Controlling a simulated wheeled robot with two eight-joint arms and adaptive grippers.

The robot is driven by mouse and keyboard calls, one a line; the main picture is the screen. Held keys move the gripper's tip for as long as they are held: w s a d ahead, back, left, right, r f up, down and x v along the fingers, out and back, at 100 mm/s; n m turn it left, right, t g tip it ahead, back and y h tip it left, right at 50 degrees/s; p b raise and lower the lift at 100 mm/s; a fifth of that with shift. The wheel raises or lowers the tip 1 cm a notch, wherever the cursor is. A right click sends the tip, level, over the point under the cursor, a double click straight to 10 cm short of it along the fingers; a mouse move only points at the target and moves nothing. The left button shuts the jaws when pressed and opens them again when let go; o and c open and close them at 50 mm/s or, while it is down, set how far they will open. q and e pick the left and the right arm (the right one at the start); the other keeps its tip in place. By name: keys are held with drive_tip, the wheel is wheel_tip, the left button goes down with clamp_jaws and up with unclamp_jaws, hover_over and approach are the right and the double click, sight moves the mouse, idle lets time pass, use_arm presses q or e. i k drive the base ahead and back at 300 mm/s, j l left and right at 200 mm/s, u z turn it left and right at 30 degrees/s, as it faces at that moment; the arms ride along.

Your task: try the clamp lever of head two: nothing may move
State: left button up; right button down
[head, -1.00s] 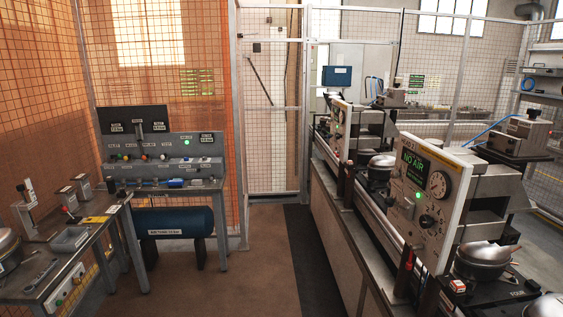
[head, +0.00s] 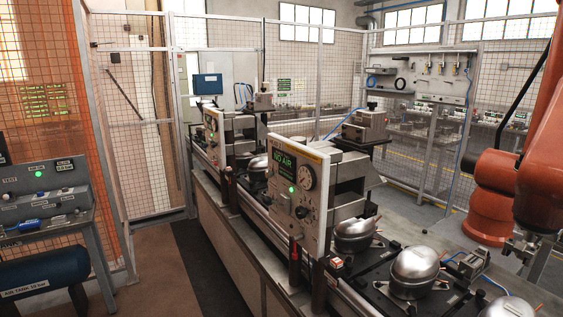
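The nearer test head (head: 300,195) stands over the line, with a pale panel, a round gauge, a knob, a green light and a screen reading NO AIR. A second, similar head (head: 213,140) stands farther back. I cannot read which one is numbered two. A slim upright red-and-dark part (head: 294,262) stands at the nearer panel's lower front; I cannot tell whether it is a clamp lever. Neither of my grippers shows in the head view.
Metal compressors (head: 414,272) sit on dark pallets along the line. An orange robot arm (head: 490,195) stands at the right behind it. A bench (head: 62,205) with a blue air tank (head: 45,283) stands at left. Dark floor matting (head: 215,270) beside the line is clear.

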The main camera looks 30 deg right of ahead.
sight(266, 199)
drive_tip(key=i+j+z, duration=0.1)
drive_tip(key=j+z, duration=0.65)
drive_tip(key=z, duration=0.15)
drive_tip(key=j+z, duration=0.45)
